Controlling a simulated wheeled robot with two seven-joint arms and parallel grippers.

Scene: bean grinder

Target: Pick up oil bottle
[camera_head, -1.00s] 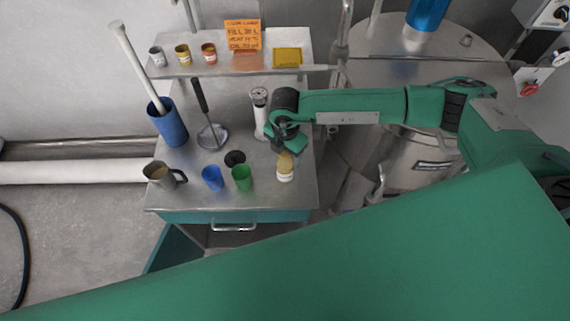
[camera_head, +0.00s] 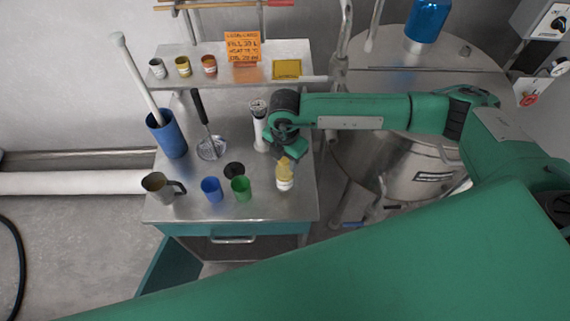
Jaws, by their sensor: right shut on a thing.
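The oil bottle, a small yellow bottle with a white label (camera_head: 285,183), is near the right front edge of the steel table (camera_head: 262,207). It is upright. My right gripper (camera_head: 289,157) comes down over it from above and is shut on its upper part, hiding some of the top. I cannot tell whether the bottle's base touches the table. My left gripper is not in view.
A green cup (camera_head: 241,188), a blue cup (camera_head: 211,189) and a grey mug (camera_head: 158,187) stand left of the bottle. A white cylinder (camera_head: 259,128) stands close behind my right gripper. A shelf (camera_head: 222,77) with small cups runs along the back.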

